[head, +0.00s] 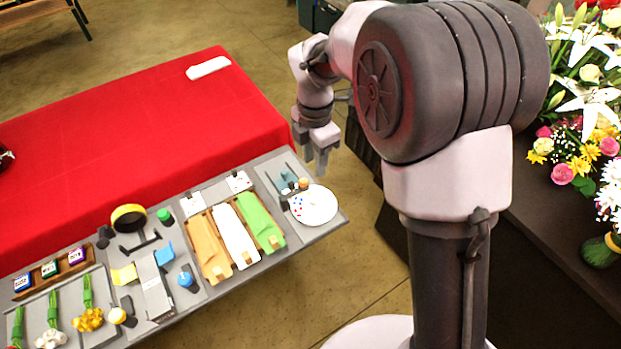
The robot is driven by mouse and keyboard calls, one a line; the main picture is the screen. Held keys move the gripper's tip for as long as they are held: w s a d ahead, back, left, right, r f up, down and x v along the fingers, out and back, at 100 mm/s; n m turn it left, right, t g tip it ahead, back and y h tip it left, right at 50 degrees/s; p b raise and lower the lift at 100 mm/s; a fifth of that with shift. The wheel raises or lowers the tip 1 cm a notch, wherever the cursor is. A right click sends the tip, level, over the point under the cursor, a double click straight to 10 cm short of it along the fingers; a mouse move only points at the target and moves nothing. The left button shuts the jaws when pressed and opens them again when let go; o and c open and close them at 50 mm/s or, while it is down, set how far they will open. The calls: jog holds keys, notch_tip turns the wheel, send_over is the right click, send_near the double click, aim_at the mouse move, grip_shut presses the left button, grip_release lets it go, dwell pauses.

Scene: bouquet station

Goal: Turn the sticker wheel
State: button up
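The sticker wheel (316,207) is a white disc with small coloured dots near its left side. It sits at the right end of the grey station board, beside a small dark stand with an orange-topped part (303,183). My gripper (315,162) points down above and slightly behind the wheel in the picture, apart from it. Its two fingers look spread with a gap between them, and nothing shows between them.
Left of the wheel lie green, white and orange paper strips (237,235) in wooden holders. A yellow tape roll (129,217), ink bottles and small flower bunches stand farther left. A red-covered table (130,150) lies behind; flowers (585,130) crowd the right.

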aim_at(314, 198)
notch_tip(314, 198, down, 14)
jog(key=b, duration=0.4)
jog(key=shift+f, duration=0.25)
grip_shut()
